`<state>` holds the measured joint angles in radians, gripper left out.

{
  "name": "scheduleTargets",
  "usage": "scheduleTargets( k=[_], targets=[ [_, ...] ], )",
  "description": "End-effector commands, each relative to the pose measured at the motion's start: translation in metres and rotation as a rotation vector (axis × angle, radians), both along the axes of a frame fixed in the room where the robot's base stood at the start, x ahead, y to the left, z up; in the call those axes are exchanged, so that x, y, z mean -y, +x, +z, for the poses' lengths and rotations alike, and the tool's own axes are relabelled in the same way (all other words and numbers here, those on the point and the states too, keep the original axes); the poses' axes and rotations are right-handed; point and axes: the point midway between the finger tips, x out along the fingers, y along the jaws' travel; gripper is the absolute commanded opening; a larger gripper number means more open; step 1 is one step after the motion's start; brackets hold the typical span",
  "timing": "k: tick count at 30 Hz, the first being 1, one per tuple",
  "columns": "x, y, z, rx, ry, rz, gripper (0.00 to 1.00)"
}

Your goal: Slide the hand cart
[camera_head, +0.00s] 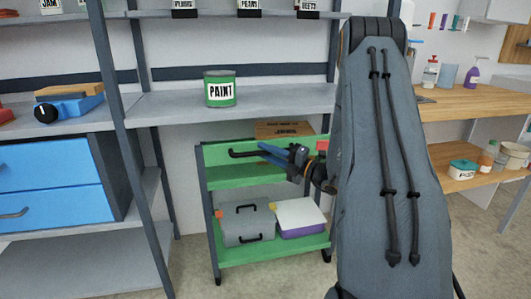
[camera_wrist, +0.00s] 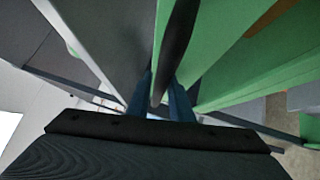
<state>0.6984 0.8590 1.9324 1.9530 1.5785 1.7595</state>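The hand cart (camera_head: 275,249) is green with dark posts and two shelves. It stands on the floor in front of the shelving. A black handle (camera_head: 240,154) runs along its upper tier and shows as a dark bar in the wrist view (camera_wrist: 178,45). My gripper (camera_head: 268,152) has blue fingers and is at the upper tier, by the right end of the handle. In the wrist view the fingers (camera_wrist: 162,92) stand apart, with the handle and a green edge between them. Firm contact cannot be made out.
A grey toolbox (camera_head: 245,225) and a white and purple box (camera_head: 300,220) sit on the lower shelf. A cardboard box (camera_head: 285,130) is behind the upper tier. Blue drawers (camera_head: 45,185) are left; a wooden workbench (camera_head: 470,102) is right.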

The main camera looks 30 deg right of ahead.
Motion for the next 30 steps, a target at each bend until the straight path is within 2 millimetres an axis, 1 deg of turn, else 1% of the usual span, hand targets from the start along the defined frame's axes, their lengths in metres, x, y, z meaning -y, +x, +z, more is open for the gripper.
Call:
scheduleTargets(
  k=[9, 15, 19, 30],
  targets=[
    [0.025, -0.044, -0.007, -0.003, 0.004, -0.005, 0.22],
    [0.035, -0.063, -0.010, -0.001, 0.003, -0.003, 0.22],
    [0.036, -0.066, -0.010, -0.001, 0.003, 0.000, 0.22],
    [0.036, -0.066, -0.010, -0.001, 0.003, 0.000, 0.22]
  ],
)
